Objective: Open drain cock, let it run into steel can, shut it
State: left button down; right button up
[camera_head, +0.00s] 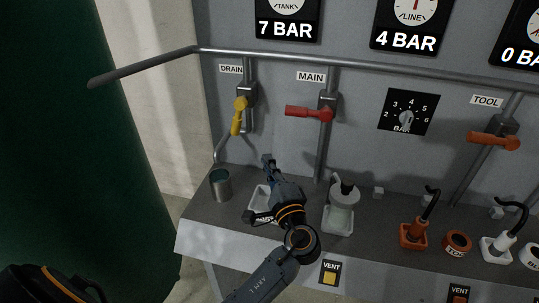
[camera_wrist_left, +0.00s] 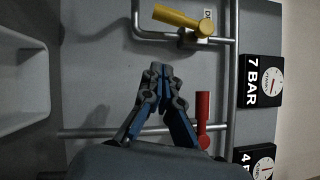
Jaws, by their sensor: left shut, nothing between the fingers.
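The yellow drain cock handle (camera_head: 238,116) is on the panel under the DRAIN label and points down; it also shows at the top of the wrist view (camera_wrist_left: 180,18). The steel can (camera_head: 220,187) stands upright on the ledge, by the lower end of the drain pipe (camera_head: 218,148). Its inside looks dark; I cannot tell how full it is. No stream shows clearly. My left gripper (camera_head: 267,160) is shut and empty, right of the can and below the yellow handle, apart from both. Its closed fingers show in the wrist view (camera_wrist_left: 158,75). My right gripper is not in view.
The red MAIN handle (camera_head: 309,113) points left, close right of the drain cock. A white tray (camera_head: 258,200) and a soap-type bottle (camera_head: 343,208) stand on the ledge. A long rail (camera_head: 150,66) crosses above the handles. A dark green body (camera_head: 70,150) fills the left.

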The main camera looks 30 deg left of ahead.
aim_at(237, 120)
pick_arm(q)
jog(key=w+a+r+p, duration=0.1)
jog(key=w+a+p, duration=0.3)
jog(key=a, duration=0.6)
jog(key=shift+w+r, duration=0.4)
jog(key=shift+w, duration=0.3)
jog(key=shift+a+m, duration=0.15)
jog(key=shift+m, duration=0.15)
